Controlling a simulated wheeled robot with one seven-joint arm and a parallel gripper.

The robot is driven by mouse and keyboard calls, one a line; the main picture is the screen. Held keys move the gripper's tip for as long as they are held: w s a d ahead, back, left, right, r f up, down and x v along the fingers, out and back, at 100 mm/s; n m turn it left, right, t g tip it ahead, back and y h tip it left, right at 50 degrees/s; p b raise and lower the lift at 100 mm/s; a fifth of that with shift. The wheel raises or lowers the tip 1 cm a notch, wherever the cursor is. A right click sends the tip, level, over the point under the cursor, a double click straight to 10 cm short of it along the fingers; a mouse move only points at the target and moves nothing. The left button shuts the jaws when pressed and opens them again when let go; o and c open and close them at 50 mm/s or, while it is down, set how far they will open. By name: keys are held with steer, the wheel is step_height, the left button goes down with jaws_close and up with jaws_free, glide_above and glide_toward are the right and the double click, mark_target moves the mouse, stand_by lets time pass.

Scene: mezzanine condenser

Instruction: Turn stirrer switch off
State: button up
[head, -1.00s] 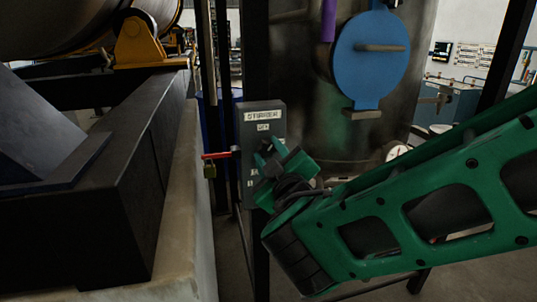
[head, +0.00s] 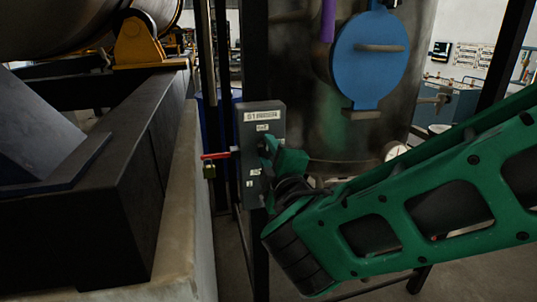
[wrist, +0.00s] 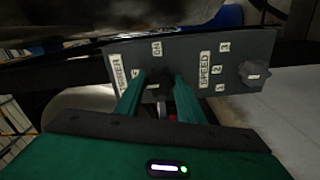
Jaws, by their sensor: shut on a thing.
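The grey stirrer control box (head: 248,122) stands upright at the middle of the head view, with a "STIRRER" label at its top. In the wrist view the box (wrist: 190,50) lies across the picture, with small position labels beside the switch. My green gripper (head: 270,155) is at the front of the box. In the wrist view my gripper (wrist: 158,90) has its two fingers on either side of the dark stirrer switch (wrist: 158,79), shut on it. The fingers hide much of the switch, so I cannot tell its exact position.
A speed knob (wrist: 255,74) sits on the same box, beside the "SPEED" label. A red handle (head: 215,155) with a padlock (head: 209,171) sticks out left of the box. A concrete plinth (head: 195,240) stands at left, and a vessel with a blue round cover (head: 370,70) stands behind.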

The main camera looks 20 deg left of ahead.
steer(key=shift+f, duration=0.2)
steer(key=o, duration=1.1)
steer(key=shift+s, duration=0.1)
steer(key=shift+c, duration=0.2)
steer(key=shift+r, duration=0.1)
steer(key=shift+d, duration=0.1)
steer(key=v, duration=1)
steer(key=shift+s, duration=0.2)
steer(key=shift+d, duration=0.15)
